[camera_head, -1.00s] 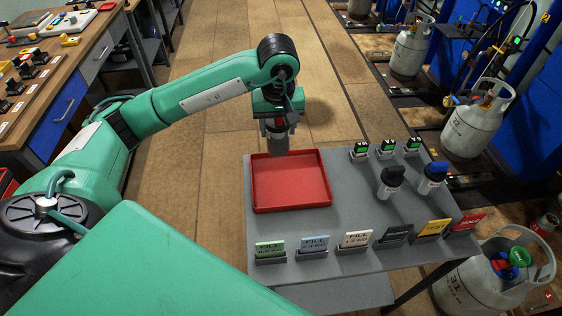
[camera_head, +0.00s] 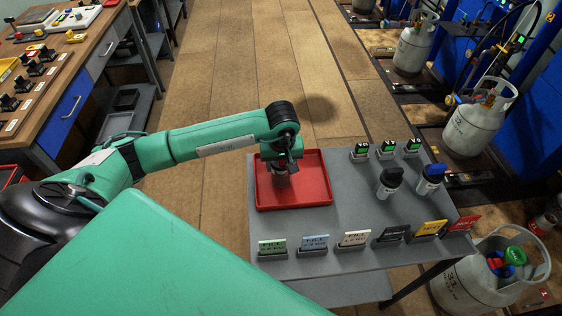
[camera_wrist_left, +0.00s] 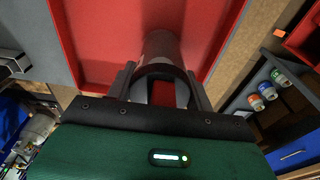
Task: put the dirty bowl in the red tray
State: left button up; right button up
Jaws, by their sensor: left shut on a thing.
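The red tray (camera_head: 318,182) lies on the left part of the grey table. My left gripper (camera_head: 281,168) is over the left half of the tray, pointing down. It is shut on a grey cylindrical bowl (camera_wrist_left: 162,45), which stands out between the two fingers in the left wrist view. The tray floor (camera_wrist_left: 100,35) is behind the bowl there. In the head view the bowl is mostly hidden by the gripper, and I cannot tell whether it touches the tray floor. My right gripper is not in view.
On the grey table (camera_head: 345,205), a black-capped container (camera_head: 389,182) and a blue-capped one (camera_head: 430,180) stand right of the tray. Several label cards (camera_head: 314,244) line the front edge. Small green-screen devices (camera_head: 388,150) line the back. Gas cylinders (camera_head: 480,120) stand at the right.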

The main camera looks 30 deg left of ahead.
pick_arm(q)
jog(key=shift+f, duration=0.2)
jog(key=o, duration=1.1)
jog(key=shift+r, duration=0.1)
jog(key=shift+r, duration=0.45)
jog(key=r+b, duration=0.1)
jog(key=r, duration=0.2)
jog(key=r+b, duration=0.1)
jog(key=r, duration=0.2)
jog(key=s+r+b, duration=0.1)
jog(key=r, duration=0.3)
jog(key=shift+d+r, duration=0.1)
jog(key=shift+d, duration=0.3)
jog(key=shift+r+b, duration=0.3)
jog(key=shift+r, duration=0.25)
